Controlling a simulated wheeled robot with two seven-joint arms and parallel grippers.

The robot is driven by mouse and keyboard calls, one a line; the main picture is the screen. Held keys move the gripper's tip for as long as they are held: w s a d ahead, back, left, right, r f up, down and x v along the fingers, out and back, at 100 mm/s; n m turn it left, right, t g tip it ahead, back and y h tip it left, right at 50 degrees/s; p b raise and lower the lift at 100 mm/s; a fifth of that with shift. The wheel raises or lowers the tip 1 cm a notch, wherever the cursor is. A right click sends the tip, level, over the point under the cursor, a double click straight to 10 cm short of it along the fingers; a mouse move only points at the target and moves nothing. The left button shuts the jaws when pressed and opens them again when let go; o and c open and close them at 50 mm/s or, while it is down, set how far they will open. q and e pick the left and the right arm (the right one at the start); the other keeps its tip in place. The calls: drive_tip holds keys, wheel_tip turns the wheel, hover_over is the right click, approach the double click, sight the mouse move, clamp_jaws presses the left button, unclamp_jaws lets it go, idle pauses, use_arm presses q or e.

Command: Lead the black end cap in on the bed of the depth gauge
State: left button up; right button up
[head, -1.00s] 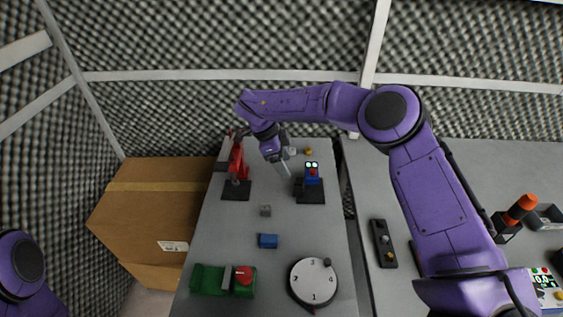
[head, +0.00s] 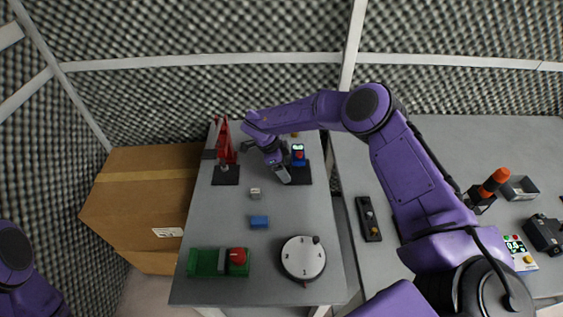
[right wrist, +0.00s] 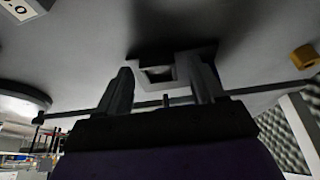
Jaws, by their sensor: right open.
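The unit I take for the depth gauge (head: 298,153) has a blue body, a lit screen and a red part. It stands at the back right of the grey table on a black base plate (head: 304,172). My right gripper (head: 283,175) is at its near left side and covers part of the plate. In the right wrist view my right gripper (right wrist: 163,84) is open, with a dark hollow square block (right wrist: 158,73) just beyond and between its fingertips. I cannot tell whether this is the black end cap or whether the fingers touch it. My left gripper is out of view.
A red device (head: 224,145) stands left of the gauge. A small grey block (head: 254,193), a blue block (head: 259,222), a green fixture with a red knob (head: 207,263) and a numbered dial (head: 303,259) lie nearer. A cardboard box (head: 140,205) is at left.

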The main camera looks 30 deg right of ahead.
drive_tip(key=c, duration=1.1)
drive_tip(key=shift+d, duration=0.15)
